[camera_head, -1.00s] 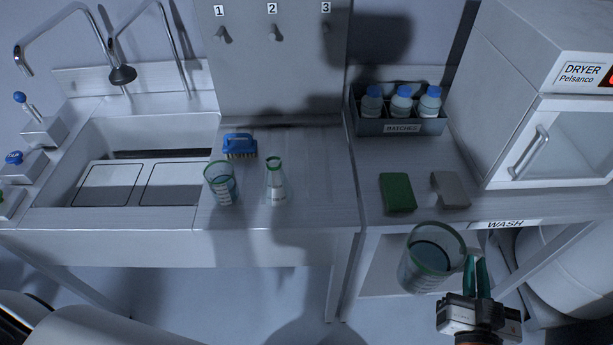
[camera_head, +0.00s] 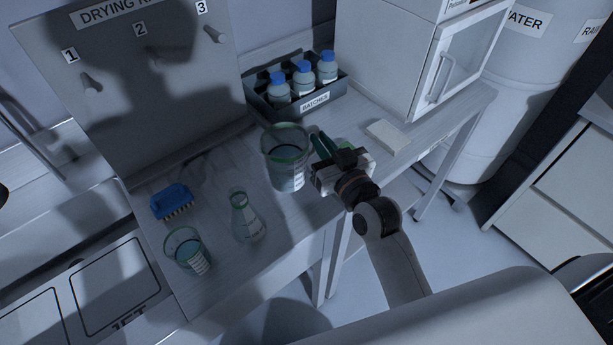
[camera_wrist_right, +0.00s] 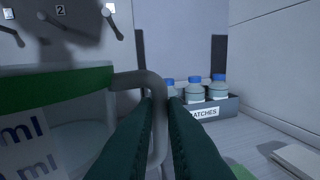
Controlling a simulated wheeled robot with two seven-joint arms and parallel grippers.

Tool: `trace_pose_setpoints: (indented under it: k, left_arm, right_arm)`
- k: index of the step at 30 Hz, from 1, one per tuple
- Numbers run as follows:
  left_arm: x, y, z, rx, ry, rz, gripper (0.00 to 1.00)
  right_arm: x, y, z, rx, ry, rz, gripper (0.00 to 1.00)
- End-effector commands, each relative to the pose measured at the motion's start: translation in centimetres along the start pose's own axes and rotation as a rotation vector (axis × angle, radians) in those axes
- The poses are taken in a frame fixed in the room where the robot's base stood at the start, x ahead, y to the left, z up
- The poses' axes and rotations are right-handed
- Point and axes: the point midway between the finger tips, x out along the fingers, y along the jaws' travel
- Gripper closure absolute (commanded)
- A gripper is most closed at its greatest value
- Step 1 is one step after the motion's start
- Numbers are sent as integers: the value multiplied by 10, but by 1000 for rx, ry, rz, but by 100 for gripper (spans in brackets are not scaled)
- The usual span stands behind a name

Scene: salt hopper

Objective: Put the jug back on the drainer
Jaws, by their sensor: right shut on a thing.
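The jug (camera_head: 285,165) is a large clear vessel with a green rim and a side handle. My right gripper (camera_head: 322,145) is shut on that handle, on the jug's right side. In the right wrist view the jug (camera_wrist_right: 50,115) fills the left, and its handle (camera_wrist_right: 152,85) sits between the dark green fingers (camera_wrist_right: 160,115). The jug looks upright, over the right part of the drainer (camera_head: 215,195); its base contact cannot be told. A smaller beaker (camera_head: 188,252) and a conical flask (camera_head: 247,218) stand on the drainer. My left gripper is not in view.
A blue brush (camera_head: 171,202) lies behind the beaker. A batches crate (camera_head: 318,103) with blue-capped bottles stands behind the jug. A pale block (camera_head: 388,136) lies on the right worktop by the dryer (camera_head: 400,50). The drying panel (camera_head: 150,75) with pegs rises behind.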

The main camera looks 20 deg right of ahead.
Motion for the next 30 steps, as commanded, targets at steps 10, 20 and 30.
trace_pose_setpoints:
  k: [10, 20, 30]
  left_arm:
    - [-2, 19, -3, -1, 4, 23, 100]
    - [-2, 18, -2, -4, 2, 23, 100]
    - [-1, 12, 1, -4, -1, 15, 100]
  right_arm:
    - [0, -2, -43, 1, -1, 0, 100]
    - [0, -4, -68, 2, -6, 0, 100]
    - [0, -4, -72, 1, -2, -1, 77]
